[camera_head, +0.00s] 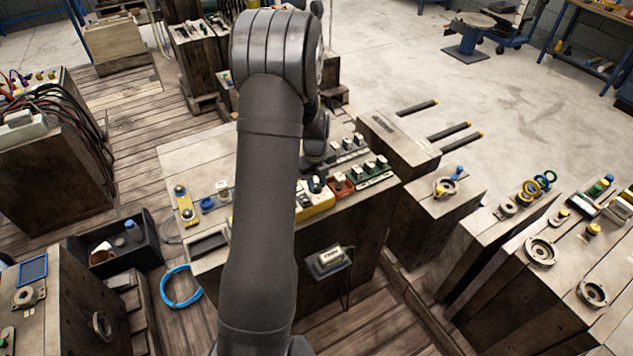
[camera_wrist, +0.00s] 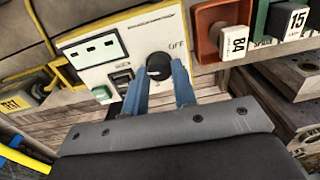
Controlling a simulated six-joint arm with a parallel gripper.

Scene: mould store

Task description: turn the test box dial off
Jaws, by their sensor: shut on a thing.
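The test box (camera_wrist: 88,72) has a pale front panel with yellow edging, a display window, a green button and a dark switch. Its black round dial (camera_wrist: 158,62) is at the panel's right, with the word OFF printed above and to its right. My gripper (camera_wrist: 160,72) is shut on the dial, one blue finger on each side. A small pale mark shows on the dial, but I cannot tell clearly where it points. In the head view the yellow-edged box (camera_head: 318,207) is on the wooden block, partly hidden by my arm.
An orange holder (camera_wrist: 208,47) with a tag marked 84 stands close to the box's right. A green holder with a tag marked 15 (camera_wrist: 297,19) is further right. In the head view, a blue hose coil (camera_head: 181,287) and a black bin (camera_head: 116,246) are on the floor.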

